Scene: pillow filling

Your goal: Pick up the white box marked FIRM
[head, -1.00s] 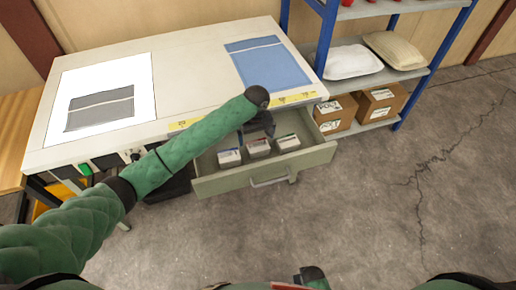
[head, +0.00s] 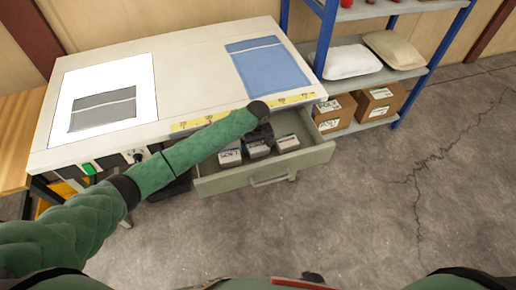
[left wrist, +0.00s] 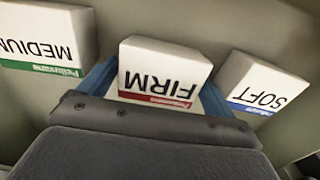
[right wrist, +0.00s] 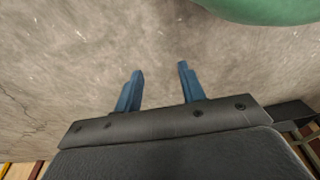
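The white FIRM box (left wrist: 163,75), with a red band, is the middle of three boxes in the open drawer (head: 222,182). In the head view the FIRM box (head: 258,151) is partly under my left gripper (head: 262,135). In the left wrist view that gripper (left wrist: 160,95) points down, its blue fingers one on each side of the FIRM box. They look spread wide; whether they touch it I cannot tell. The SOFT box (left wrist: 262,88) and MEDIUM box (left wrist: 45,42) stand on either side. My right gripper (right wrist: 160,88) is empty above the floor, fingers apart.
The worktable (head: 190,75) overhangs the drawer's back, with a blue cloth (head: 257,66) on top. A blue-framed shelf (head: 408,75) with pillows and cartons stands right. The floor in front is clear.

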